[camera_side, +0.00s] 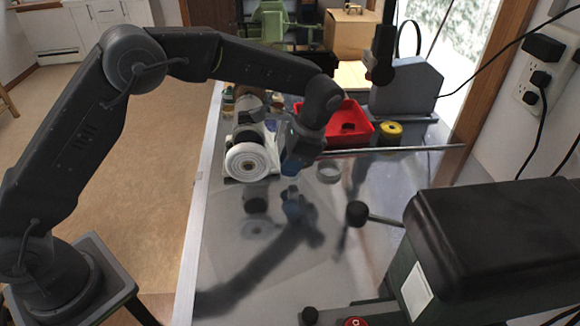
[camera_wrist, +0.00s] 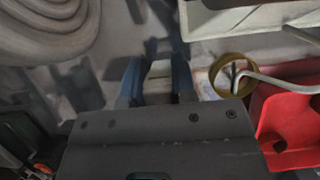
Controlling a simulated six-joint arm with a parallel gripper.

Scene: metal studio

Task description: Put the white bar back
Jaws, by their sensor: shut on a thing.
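My gripper (camera_side: 291,165) has blue fingers and points down, low over the shiny metal table (camera_side: 240,285). In the wrist view my gripper (camera_wrist: 157,82) is shut on a pale piece between its two blue fingers, which I take to be the white bar (camera_wrist: 159,70). Only a short part of the bar shows there; the rest is hidden by the fingers and gripper body. I cannot make out the bar in the side view. I cannot tell whether it touches the table.
A white ribbed roll (camera_side: 248,161) stands left of my gripper. A red bin (camera_side: 359,135), a yellow roll (camera_side: 390,132) and a long metal rod (camera_side: 425,148) lie behind and to the right. A pale ring (camera_side: 328,172) is close by.

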